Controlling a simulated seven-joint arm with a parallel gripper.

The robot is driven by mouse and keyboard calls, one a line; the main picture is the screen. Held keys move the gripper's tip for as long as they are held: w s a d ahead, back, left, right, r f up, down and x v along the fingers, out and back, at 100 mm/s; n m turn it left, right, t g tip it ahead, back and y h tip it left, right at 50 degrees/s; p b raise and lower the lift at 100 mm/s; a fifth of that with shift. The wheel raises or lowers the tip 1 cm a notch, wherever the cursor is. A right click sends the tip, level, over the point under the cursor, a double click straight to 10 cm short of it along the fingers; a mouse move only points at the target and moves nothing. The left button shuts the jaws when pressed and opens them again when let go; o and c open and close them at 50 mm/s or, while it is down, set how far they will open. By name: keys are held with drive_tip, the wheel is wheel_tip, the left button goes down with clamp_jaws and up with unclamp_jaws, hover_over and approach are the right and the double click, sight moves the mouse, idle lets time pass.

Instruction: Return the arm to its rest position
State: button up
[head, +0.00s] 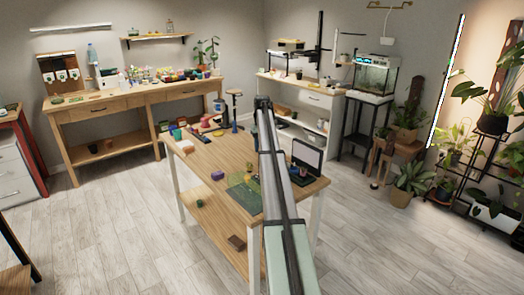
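My arm reaches from the bottom of the head view, up and away over the wooden table (212,161). Its dark far end, with my gripper (262,102), shows small above the table's back edge. The fingers are too small and foreshortened to tell whether they are open or shut. I cannot make out anything held. The arm hides part of the table's right half.
The table holds a green mat (245,193), a purple block (218,175), a laptop-like device (307,157) and several small items. A workbench (115,103) stands at the back left. Plants (412,178) and an aquarium (375,77) stand right. Open floor surrounds the table.

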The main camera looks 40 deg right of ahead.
idle(0.5)
drive_tip(key=w+a+f+n+t, duration=0.1)
drive_tip(key=w+a+f+n, duration=0.1)
drive_tip(key=a+f, duration=0.6)
drive_tip(key=w+a+f+n+y, duration=0.15)
drive_tip(key=a+f, duration=0.25)
drive_tip(key=a, duration=0.8)
drive_tip(key=w+a+f+n+t, duration=0.1)
drive_tip(key=w+a+f+n, duration=0.1)
drive_tip(key=a+f, duration=0.65)
drive_tip(key=s+a+f+g, duration=0.2)
drive_tip(key=s+a+f, duration=0.5)
drive_tip(key=s+f, duration=0.35)
drive_tip(key=s+a+f+g, duration=0.1)
drive_tip(key=s+a+f, duration=0.5)
drive_tip(key=s+f, duration=0.45)
drive_tip(key=s+a+f+g, duration=0.2)
drive_tip(key=s+a+f, duration=0.55)
drive_tip(key=s, duration=0.55)
drive_tip(key=s+a+f+g, duration=0.2)
drive_tip(key=s, duration=1.4)
drive_tip(key=s+a+f+m+g+h, duration=0.1)
drive_tip(key=s+a+f, duration=0.1)
drive_tip(key=s, duration=1.5)
drive_tip(key=shift+a+f+g, duration=0.4)
drive_tip(key=shift+a, duration=0.35)
drive_tip(key=shift+h, duration=0.25)
